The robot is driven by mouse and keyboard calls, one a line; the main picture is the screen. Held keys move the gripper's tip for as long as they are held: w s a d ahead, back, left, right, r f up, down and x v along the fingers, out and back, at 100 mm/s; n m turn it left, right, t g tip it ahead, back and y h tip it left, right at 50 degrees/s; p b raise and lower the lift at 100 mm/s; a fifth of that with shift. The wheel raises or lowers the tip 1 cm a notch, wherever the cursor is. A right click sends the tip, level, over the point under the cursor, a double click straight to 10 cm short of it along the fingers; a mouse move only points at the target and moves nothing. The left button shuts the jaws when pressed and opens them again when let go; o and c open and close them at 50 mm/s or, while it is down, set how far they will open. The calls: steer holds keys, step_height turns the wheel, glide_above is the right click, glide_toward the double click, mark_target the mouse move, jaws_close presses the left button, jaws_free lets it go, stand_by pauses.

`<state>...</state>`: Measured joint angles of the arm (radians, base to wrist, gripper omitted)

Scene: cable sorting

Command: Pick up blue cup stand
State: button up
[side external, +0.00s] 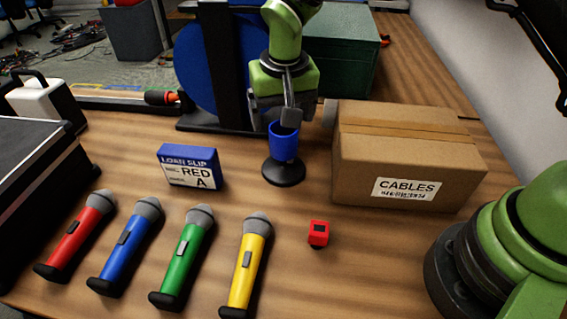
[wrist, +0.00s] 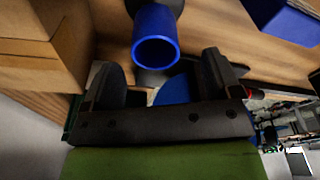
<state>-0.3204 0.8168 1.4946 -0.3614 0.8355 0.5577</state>
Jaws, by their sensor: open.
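The blue cup stand (side external: 284,142) stands upright on the wooden table, a blue cup on a round black base (side external: 284,172). My gripper (side external: 288,118) is right above and behind the cup in the side view, its fingers close to the cup's rim. In the wrist view the open cup (wrist: 156,38) shows just beyond my gripper (wrist: 168,75), whose two dark fingers are spread apart. The cup lies ahead of the gap between them, and nothing is held. Whether a finger touches the rim is hard to tell.
A cardboard CABLES box (side external: 408,155) stands close to the right of the stand. Several coloured microphones (side external: 183,258) and a small red cube (side external: 318,234) lie in front. A blue reel (side external: 205,70) stands behind.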

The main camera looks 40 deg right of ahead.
mark_target(283, 140)
steer(key=f, duration=0.4)
steer(key=w+d+f, duration=0.1)
steer(key=f, duration=0.2)
steer(key=shift+f, duration=0.1)
